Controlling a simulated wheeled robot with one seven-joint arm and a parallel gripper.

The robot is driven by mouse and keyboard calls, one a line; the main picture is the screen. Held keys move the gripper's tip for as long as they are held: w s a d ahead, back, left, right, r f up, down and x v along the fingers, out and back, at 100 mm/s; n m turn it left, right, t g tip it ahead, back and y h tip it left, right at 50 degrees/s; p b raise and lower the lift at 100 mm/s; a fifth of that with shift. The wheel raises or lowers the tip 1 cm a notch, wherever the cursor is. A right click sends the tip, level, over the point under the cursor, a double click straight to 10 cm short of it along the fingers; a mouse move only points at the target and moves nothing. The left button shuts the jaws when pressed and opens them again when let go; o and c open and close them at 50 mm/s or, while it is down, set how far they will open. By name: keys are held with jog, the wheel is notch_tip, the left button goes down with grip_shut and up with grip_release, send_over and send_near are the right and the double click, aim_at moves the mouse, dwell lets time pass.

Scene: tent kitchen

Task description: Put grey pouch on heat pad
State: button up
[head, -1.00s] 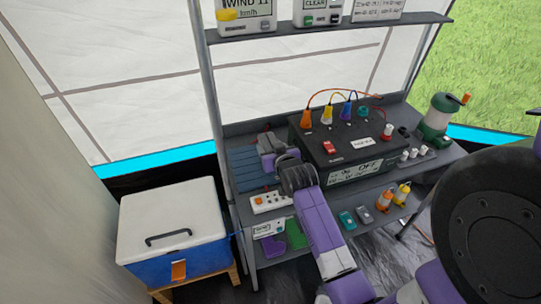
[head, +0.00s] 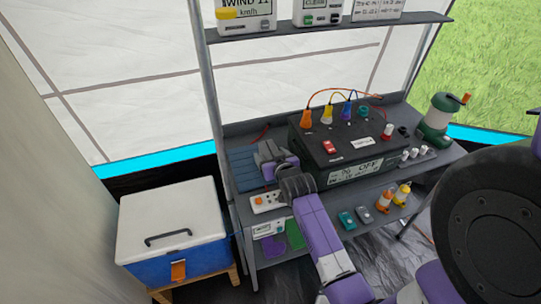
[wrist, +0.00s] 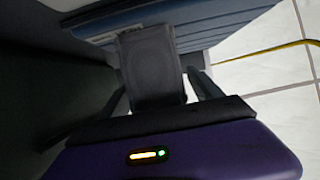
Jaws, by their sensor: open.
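A flat dark grey piece, which looks like the grey pouch (wrist: 150,65), lies between my fingers in the wrist view. My gripper (wrist: 160,92) is open, with a finger on each side of it and gaps beside it. A blue ribbed slab, which looks like the heat pad (wrist: 215,22), is just beyond the pouch. The pouch overlaps its edge in this view; I cannot tell whether it rests on it. In the head view the blue slab (head: 243,170) lies at the left end of the desk. My gripper (head: 268,152) is over its right side, and the pouch there is hard to tell apart.
A black power box (head: 335,150) with coloured plugs stands right of my gripper. A white power strip (head: 268,202) lies at the desk's front edge. Purple and green pads (head: 295,234) lie on the lower shelf. A blue cooler (head: 175,225) stands left of the desk.

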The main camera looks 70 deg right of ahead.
jog(key=shift+r, duration=0.2)
jog(key=v, duration=1.2)
jog(key=s+a+n+t+y, duration=0.3)
jog(key=a+n+t+y, duration=0.15)
jog(key=a, duration=1.65)
jog(key=s+a+r+n+t+y, duration=0.1)
jog(key=s+a+r+n+y, duration=0.4)
jog(key=s+a+r, duration=0.4)
jog(key=s+a+y, duration=0.1)
jog(key=s+a, duration=0.1)
jog(key=a, duration=0.2)
